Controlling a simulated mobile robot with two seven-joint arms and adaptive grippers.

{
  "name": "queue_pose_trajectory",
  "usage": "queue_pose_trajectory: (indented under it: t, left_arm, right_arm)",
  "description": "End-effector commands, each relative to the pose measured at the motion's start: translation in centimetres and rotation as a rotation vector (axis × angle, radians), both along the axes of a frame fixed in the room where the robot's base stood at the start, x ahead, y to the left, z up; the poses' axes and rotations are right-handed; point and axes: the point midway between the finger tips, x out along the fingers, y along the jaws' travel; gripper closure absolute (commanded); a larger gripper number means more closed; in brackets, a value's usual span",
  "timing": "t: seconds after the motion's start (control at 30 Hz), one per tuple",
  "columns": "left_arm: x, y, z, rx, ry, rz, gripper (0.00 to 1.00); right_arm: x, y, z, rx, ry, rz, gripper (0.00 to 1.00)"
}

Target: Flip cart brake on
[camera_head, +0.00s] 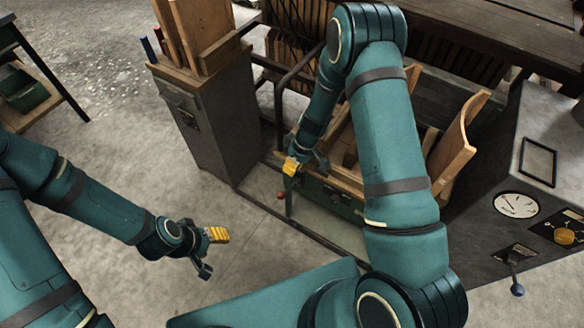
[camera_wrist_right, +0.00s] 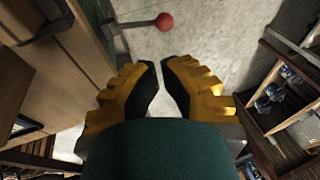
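A red ball knob (camera_head: 281,195) sits low at the front left of the wooden-sided cart (camera_head: 330,193), beside its green lower part. In the right wrist view the red knob (camera_wrist_right: 164,21) is on a thin rod at the top, beyond the fingertips. My right gripper (camera_head: 306,165) is open and empty, above the knob in the head view and apart from it. Its yellow-backed fingers with dark inner faces (camera_wrist_right: 160,66) show in the wrist view. My left gripper (camera_head: 211,252) is open and empty over bare floor, left of the cart.
A grey cabinet (camera_head: 205,125) with wooden boards on top stands left of the cart. A grey console (camera_head: 520,185) with a gauge and a small lever (camera_head: 516,282) is at the right. Slatted dark structure is behind.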

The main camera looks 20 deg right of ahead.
Motion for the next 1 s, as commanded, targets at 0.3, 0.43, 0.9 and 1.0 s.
queue_pose_trajectory:
  t: [0.3,0.43,0.9,1.0]
  left_arm:
    - [-0.4,-0.1,-1.2,-0.002,0.008,-0.006,0.48]
    - [-0.5,-0.1,-1.5,-0.002,0.011,-0.007,0.48]
    - [-0.5,-0.1,-1.8,-0.002,0.011,-0.008,0.48]
    - [-0.5,-0.1,-1.8,-0.002,0.011,-0.008,0.48]
  right_arm:
    - [-0.1,2.0,-6.3,-0.001,0.003,0.002,1.0]
    - [-0.1,2.7,-8.3,0.0,0.002,0.002,1.0]
    - [-0.1,3.5,-10.5,0.0,0.0,0.001,1.0]
    - [-0.1,3.5,-10.5,0.0,0.0,0.001,1.0]
